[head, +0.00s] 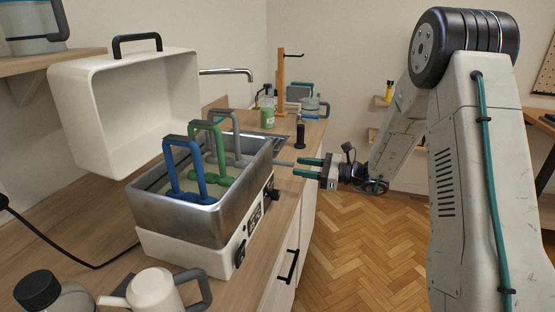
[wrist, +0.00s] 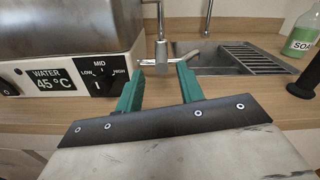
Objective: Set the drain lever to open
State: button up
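The water bath has a steel tank (head: 170,212) on a white base (head: 185,250). A grey metal fitting with a crossbar, apparently the drain lever (wrist: 161,50), stands upright just beyond my fingertips in the wrist view. In the head view a short grey bar, apparently the same lever (head: 284,163), sticks out at the tank's far right end. My gripper (head: 297,167) has green fingers, spread apart and empty. In the wrist view my gripper (wrist: 161,70) faces the lever; the crossbar lies at the gap between the tips. I cannot tell whether they touch.
A control panel with a dial (wrist: 98,80) and a water display (wrist: 47,82) is left of my fingers. A sink (wrist: 235,58) and a soap bottle (wrist: 302,35) are behind and right. Blue, green and grey handles rise from the bath. The raised white lid (head: 130,110) stands behind.

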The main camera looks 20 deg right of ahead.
aim_at(281, 163)
jog(key=shift+x, duration=3.75)
jog(key=shift+w, duration=0.1)
grip_shut()
